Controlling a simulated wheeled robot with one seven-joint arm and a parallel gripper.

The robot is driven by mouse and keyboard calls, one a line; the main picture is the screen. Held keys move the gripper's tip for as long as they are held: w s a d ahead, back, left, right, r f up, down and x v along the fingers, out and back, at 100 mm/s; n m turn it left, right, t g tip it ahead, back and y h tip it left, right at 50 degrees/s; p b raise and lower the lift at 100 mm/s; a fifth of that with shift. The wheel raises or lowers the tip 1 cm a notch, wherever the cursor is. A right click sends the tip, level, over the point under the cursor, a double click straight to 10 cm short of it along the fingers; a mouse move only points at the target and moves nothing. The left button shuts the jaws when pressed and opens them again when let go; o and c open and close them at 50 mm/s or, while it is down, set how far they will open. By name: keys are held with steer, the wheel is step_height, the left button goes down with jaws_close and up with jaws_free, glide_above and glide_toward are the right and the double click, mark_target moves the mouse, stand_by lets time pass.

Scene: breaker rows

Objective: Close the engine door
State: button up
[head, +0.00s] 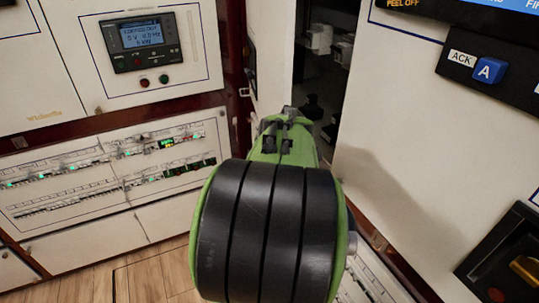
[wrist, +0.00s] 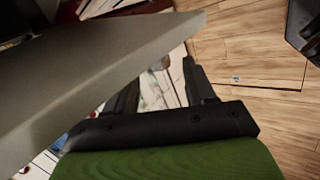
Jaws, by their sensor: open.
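The engine door appears to be the narrow white panel (head: 271,50) standing open at the left of a dark opening in the head view. Its lower part is hidden behind my arm. My gripper (head: 287,117) is in front of the opening, near the door's lower visible part; contact cannot be told. In the wrist view my gripper (wrist: 163,82) has its two fingers apart with nothing seen held between them. A large grey panel (wrist: 90,75), probably the door, slants close across the upper left and covers part of the left finger.
The dark opening (head: 322,75) holds pale and black equipment. A white wall with a display unit (head: 144,38) and breaker rows (head: 110,170) stands left. Another white wall panel (head: 400,130) with a blue button (head: 488,70) stands close on the right. Wooden floor (head: 130,280) is clear at lower left.

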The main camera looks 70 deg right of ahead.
steer(key=p+v, duration=0.3)
steer(key=v, duration=1)
steer(key=shift+s+p, duration=0.2)
steer(key=shift+p, duration=0.2)
steer(key=shift+a+r, duration=0.1)
steer(key=shift+r, duration=0.05)
steer(key=shift+c, duration=0.3)
